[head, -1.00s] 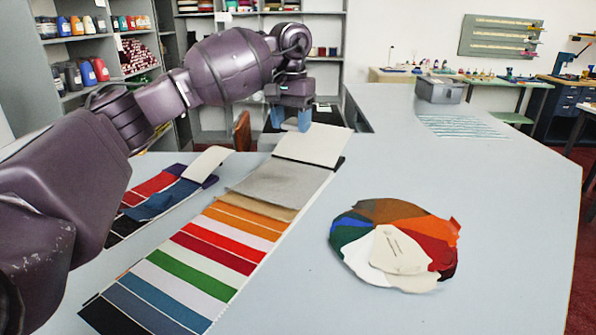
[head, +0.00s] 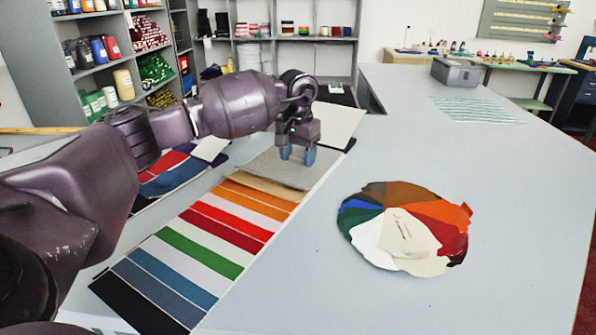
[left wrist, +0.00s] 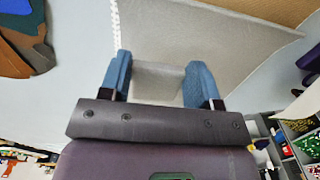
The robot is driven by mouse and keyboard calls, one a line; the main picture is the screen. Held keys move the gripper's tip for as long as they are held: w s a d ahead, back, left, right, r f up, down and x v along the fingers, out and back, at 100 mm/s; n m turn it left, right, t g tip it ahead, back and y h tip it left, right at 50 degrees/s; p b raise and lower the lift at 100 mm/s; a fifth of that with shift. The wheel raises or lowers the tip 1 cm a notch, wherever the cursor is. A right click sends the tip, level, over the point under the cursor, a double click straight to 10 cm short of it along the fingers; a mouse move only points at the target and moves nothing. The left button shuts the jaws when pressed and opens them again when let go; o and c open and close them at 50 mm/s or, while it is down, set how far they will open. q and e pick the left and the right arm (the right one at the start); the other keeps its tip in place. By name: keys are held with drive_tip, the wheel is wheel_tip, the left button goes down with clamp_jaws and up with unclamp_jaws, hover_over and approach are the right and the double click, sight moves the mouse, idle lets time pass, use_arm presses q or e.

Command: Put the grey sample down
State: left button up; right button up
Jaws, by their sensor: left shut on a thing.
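My left gripper (head: 297,156) is over the far part of the long striped colour card (head: 190,240), at the grey band (head: 262,167) just short of its pale far end. In the left wrist view the blue fingers of the left gripper (left wrist: 157,82) are shut on the grey sample (left wrist: 158,76), a small pale grey piece between them. In the head view the sample is hard to tell from the grey band behind it. The wrist view shows a large grey sheet (left wrist: 215,35) beyond the fingers. Whether the sample touches it, I cannot tell. My right gripper is not in view.
A round fan of coloured swatches (head: 405,228) lies right of the card. A smaller swatch card (head: 170,178) lies partly behind my left arm. A grey box (head: 455,72) stands at the counter's far end.

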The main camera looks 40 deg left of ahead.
sight(298, 180)
use_arm(q)
drive_tip(key=shift+f, duration=2.3)
drive_tip(key=shift+f, duration=0.15)
drive_tip(key=o, duration=0.9)
wheel_tip(298, 180, up, 12)
drive_tip(key=shift+r, duration=0.2)
